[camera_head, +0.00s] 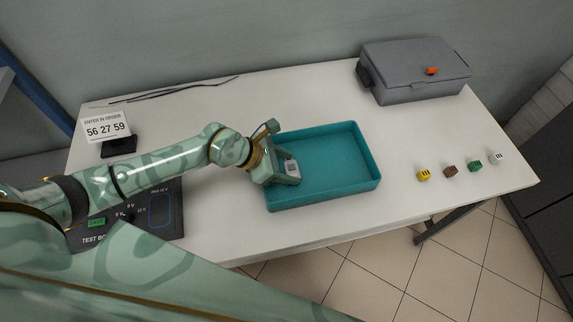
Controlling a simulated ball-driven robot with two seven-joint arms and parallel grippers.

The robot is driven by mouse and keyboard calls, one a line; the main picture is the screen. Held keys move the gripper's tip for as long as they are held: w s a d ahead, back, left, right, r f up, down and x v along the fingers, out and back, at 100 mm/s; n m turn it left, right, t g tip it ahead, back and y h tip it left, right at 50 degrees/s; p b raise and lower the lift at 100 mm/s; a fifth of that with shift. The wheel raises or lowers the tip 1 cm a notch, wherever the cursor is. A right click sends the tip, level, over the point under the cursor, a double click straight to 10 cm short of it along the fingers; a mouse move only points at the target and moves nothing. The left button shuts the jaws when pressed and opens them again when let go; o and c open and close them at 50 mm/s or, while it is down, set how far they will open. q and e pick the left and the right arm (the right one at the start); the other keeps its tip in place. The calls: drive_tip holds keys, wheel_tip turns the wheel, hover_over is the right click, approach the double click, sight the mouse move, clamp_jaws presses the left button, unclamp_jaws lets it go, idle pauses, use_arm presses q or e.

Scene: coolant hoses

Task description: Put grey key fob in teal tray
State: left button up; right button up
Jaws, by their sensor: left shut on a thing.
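The teal tray (345,189) lies on the white table near its front edge, open side up. My left gripper (289,170) is over the left part of the tray. It is shut on the grey key fob (293,168), a small light grey piece with a darker mark that shows between the fingers. I cannot tell whether the fob touches the tray floor. The gripper hides the tray's left wall in part. My right gripper is not in view.
A grey case (415,75) with an orange latch stands at the back right. Several small coloured blocks, one of them yellow (423,175), stand in a row at the right. A number sign (107,127) and a dark test board (161,213) are at the left. The table centre behind the tray is clear.

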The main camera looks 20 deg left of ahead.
use_arm(q)
drive_tip(key=shift+f, duration=0.1)
drive_tip(key=o, duration=1.1)
drive_tip(key=shift+c, duration=0.2)
drive_tip(key=shift+r, duration=0.2)
drive_tip(key=p+v, duration=0.3)
drive_tip(key=v, duration=0.9)
drive_tip(key=shift+s, duration=0.1)
